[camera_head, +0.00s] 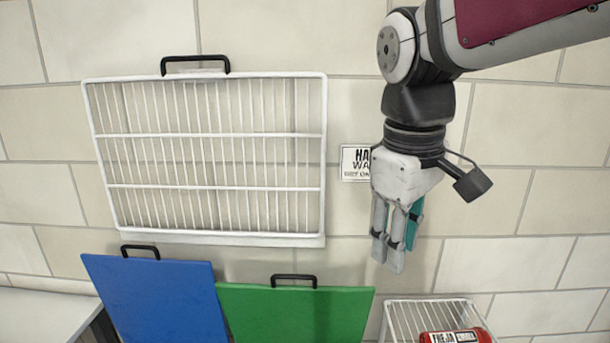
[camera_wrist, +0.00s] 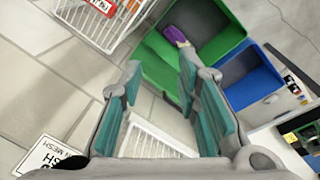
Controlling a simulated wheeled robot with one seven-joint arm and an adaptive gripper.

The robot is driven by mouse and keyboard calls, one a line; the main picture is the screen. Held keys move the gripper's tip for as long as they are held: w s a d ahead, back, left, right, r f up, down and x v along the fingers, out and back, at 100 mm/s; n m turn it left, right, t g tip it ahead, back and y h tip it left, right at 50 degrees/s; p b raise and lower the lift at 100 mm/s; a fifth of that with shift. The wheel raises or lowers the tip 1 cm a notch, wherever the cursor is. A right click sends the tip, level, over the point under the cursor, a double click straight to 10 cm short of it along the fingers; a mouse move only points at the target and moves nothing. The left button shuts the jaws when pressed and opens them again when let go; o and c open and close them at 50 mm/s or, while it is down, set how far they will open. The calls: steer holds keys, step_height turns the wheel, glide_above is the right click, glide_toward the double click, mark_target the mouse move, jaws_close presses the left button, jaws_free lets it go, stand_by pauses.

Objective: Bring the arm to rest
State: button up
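My gripper (camera_head: 390,262) hangs fingers-down in front of the tiled wall, right of the middle in the head view. Its arm comes in from the upper right. In the wrist view the two fingers with teal pads stand apart, and my gripper (camera_wrist: 160,72) is open. Nothing shows between the pads, and the gripper touches nothing that I can see.
A white wire rack (camera_head: 210,160) is upright at the wall. Blue (camera_head: 155,300) and green (camera_head: 295,312) panels stand below it. A wire basket (camera_head: 400,312) holds a red item (camera_head: 455,336). A purple item (camera_wrist: 175,35) lies in a green bin (camera_wrist: 160,70) beside a blue bin (camera_wrist: 250,85).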

steer(key=s+d+f+m+t, duration=0.1)
steer(key=s+d+f+m, duration=0.1)
steer(key=s, duration=0.5)
steer(key=s+d+f+m+t+p, duration=0.1)
steer(key=s+d+f+m, duration=0.2)
steer(key=s+d+m, duration=0.2)
steer(key=s, duration=0.3)
steer(key=shift+f+m+t+y, duration=0.15)
steer(key=shift+m+t+y, duration=0.15)
steer(key=shift+y, duration=0.1)
